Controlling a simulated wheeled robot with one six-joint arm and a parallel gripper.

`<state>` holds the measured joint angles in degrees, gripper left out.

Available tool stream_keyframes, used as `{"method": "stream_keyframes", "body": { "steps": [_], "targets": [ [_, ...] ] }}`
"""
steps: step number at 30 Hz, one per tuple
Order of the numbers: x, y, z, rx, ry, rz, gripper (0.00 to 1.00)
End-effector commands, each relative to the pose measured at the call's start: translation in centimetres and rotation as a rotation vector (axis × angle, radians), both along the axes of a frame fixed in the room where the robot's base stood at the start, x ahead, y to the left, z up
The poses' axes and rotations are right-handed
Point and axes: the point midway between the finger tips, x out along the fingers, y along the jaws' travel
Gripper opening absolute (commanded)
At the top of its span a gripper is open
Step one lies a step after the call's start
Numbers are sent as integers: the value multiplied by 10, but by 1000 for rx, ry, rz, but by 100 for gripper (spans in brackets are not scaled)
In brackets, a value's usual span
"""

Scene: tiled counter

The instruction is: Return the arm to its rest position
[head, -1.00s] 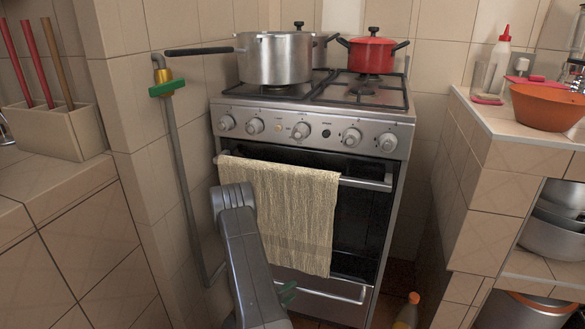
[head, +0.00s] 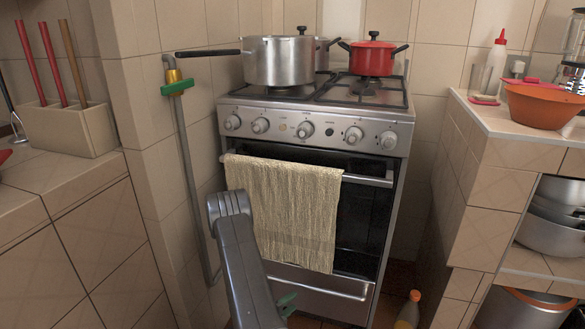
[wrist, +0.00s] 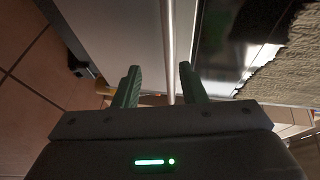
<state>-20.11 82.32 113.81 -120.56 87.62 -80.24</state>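My arm rises in front of the stove in the head view, bent at its grey elbow. My gripper (wrist: 158,86) shows in the wrist view with its two green fingers apart and nothing between them. In the head view only a small green part of it (head: 287,304) shows low by the stove's bottom drawer; the rest is hidden behind my arm. A metal bar of the stove passes behind the fingers in the wrist view; I cannot tell whether they touch it.
The stove (head: 350,119) carries a silver pot (head: 278,62) and a red pot (head: 371,58). A beige towel (head: 290,215) hangs on its oven handle. A bottle (head: 408,310) stands on the floor at right. Tiled counters flank both sides.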

Motion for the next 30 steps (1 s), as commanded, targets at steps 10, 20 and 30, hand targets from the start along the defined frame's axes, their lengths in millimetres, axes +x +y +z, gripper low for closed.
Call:
{"method": "stream_keyframes", "body": {
  "steps": [10, 20, 30],
  "targets": [
    [-30, 28, 9, -2, 1, 6, 38],
    [-57, 50, 16, -2, 1, 6, 38],
    [-73, 64, 18, -2, 0, 2, 38]
  ]
}}
